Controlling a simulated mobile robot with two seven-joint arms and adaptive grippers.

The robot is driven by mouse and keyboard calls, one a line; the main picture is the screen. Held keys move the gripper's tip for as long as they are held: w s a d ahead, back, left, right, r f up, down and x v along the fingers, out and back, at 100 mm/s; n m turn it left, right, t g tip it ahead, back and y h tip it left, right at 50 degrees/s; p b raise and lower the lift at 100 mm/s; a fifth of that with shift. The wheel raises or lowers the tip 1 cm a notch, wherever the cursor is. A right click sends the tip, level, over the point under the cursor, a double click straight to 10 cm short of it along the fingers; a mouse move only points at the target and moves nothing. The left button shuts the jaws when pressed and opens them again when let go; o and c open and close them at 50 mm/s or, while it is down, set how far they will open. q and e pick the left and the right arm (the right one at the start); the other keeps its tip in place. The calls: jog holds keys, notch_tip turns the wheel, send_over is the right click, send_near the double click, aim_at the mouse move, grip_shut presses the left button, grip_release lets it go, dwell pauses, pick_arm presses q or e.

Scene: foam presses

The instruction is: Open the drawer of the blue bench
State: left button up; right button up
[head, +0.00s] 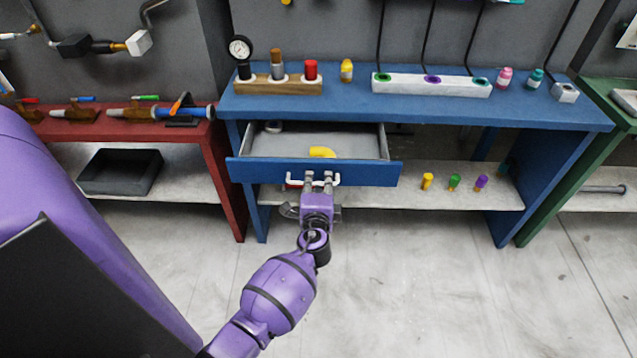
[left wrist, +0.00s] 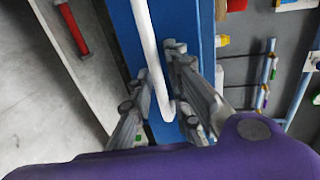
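The blue bench (head: 450,110) stands in the middle of the head view. Its drawer (head: 370,174) is pulled out, and I can see its grey inside with a yellow bent piece (head: 322,152) in it. My left gripper (head: 318,180) is at the drawer's white handle (head: 294,182). In the left wrist view the fingers (left wrist: 161,72) lie on either side of the handle bar (left wrist: 147,40), close against it; they look shut on it. My right gripper is not in view.
On the bench top stand a wooden block (head: 290,87) with a gauge and a white strip (head: 430,85). Yellow, green and purple pieces (head: 454,183) stand on the lower shelf. A red bench (head: 215,165) is on the left, a green one (head: 560,185) on the right. The floor in front is clear.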

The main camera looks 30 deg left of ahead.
pick_arm(q)
grip_shut()
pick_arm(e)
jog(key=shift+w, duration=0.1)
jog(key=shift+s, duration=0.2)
pick_arm(q)
jog(key=shift+s, duration=0.15)
jog(key=shift+s+d+f, duration=0.15)
jog(key=shift+s+d, duration=0.4)
jog(key=shift+s, duration=0.3)
jog(key=shift+s+d+r, duration=0.2)
jog(key=shift+s, duration=0.1)
grip_release()
jog(key=shift+w, duration=0.1)
jog(key=shift+o, duration=0.5)
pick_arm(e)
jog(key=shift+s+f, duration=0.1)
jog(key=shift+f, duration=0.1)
